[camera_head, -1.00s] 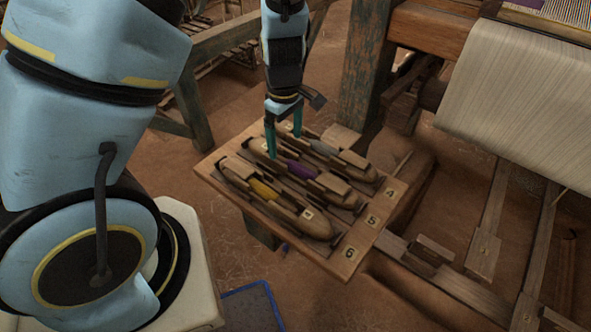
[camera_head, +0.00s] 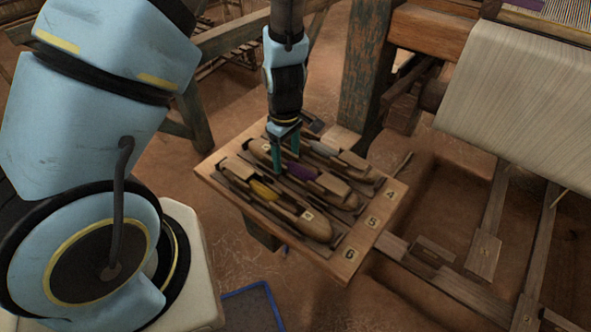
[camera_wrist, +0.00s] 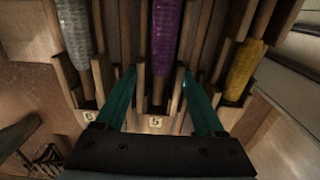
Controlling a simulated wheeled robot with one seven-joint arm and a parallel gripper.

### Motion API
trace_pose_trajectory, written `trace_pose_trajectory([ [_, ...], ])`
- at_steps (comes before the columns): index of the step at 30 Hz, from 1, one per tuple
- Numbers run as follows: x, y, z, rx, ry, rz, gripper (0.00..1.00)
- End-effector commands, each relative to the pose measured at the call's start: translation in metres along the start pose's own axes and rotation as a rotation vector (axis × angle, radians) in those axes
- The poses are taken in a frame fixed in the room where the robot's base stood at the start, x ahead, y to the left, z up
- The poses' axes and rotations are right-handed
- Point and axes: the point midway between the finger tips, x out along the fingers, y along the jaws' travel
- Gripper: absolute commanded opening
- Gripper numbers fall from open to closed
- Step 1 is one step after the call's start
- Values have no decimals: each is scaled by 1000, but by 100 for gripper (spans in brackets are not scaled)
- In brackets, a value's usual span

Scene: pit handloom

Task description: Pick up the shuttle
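Three wooden shuttles lie side by side in a slotted rack (camera_head: 351,254). The middle one carries a purple bobbin (camera_head: 303,171), the far one a grey bobbin (camera_head: 324,148) and the near one a yellow bobbin (camera_head: 263,190). My gripper (camera_head: 286,165) points down over the middle shuttle, low at the rack. In the wrist view its teal fingers (camera_wrist: 159,72) are open, one on each side of the middle row, with the purple bobbin (camera_wrist: 166,30) ahead between them. Whether they touch the shuttle cannot be told.
Wooden dividers and blocks stand close to the fingers. The rack edge bears labels 4, 5 and 6. A loom post (camera_head: 362,75) rises behind the rack, and the pale cloth roll (camera_head: 520,90) is at right. A blue-edged tray (camera_head: 252,305) lies on the floor.

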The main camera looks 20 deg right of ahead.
Motion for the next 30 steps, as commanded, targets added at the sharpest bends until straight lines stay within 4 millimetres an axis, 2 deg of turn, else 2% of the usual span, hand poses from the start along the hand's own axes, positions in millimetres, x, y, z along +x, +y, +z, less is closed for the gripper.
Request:
trace_pose_trajectory([
  [2,0,0,0,0,0,0,61],
  [18,0,0,0,0,0,0,0],
  [26,-2,0,0,0,0,1,0],
  [30,-14,2,0,3,1,4,0],
])
